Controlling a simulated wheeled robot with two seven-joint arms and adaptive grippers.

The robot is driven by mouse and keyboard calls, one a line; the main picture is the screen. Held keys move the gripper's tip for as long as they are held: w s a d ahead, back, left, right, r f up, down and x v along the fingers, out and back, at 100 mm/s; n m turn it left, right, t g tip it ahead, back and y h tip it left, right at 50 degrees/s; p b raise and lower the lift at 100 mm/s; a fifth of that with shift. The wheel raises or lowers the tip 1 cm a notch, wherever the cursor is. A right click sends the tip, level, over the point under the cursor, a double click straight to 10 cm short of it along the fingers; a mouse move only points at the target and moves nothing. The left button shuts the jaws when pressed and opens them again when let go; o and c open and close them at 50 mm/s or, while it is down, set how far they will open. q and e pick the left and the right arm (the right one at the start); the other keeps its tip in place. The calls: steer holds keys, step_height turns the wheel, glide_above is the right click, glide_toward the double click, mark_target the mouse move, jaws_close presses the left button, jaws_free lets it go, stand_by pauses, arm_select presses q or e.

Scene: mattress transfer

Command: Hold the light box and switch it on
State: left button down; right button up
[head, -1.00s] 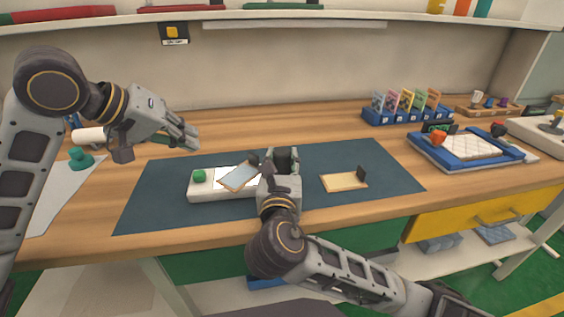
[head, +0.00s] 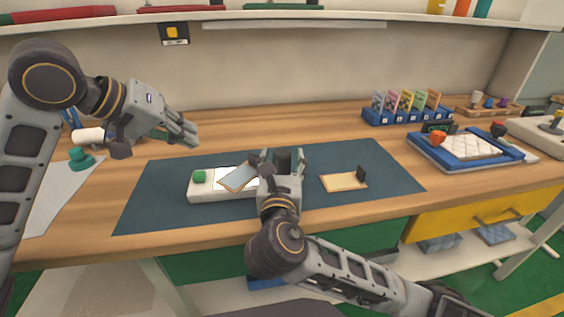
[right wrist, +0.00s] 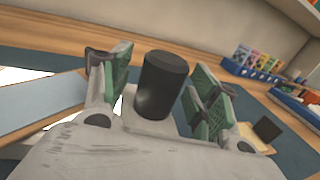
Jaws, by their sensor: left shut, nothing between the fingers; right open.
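The light box (head: 204,191) is a white slab with a lit top and a green button (head: 199,176) at its left end, lying on the dark blue mat (head: 150,205). A blue-grey plate (head: 238,178) lies tilted across its top. My right gripper (head: 283,158) is over the box's right end, its fingers open on either side of a black cylinder (right wrist: 163,84). In the right wrist view, gaps show between the cylinder and the green finger pads (right wrist: 208,98). My left gripper (head: 190,137) is shut and empty, above the table left of the box.
A wooden plate with a black block (head: 344,181) lies on the mat at right. A blue rack of coloured cards (head: 405,117) and a blue-framed quilted pad (head: 470,147) stand further right. A teal object (head: 80,159) and white sheet (head: 62,193) lie at left.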

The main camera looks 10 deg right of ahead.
steer(key=shift+s, duration=0.1)
steer(key=shift+v, duration=3.65)
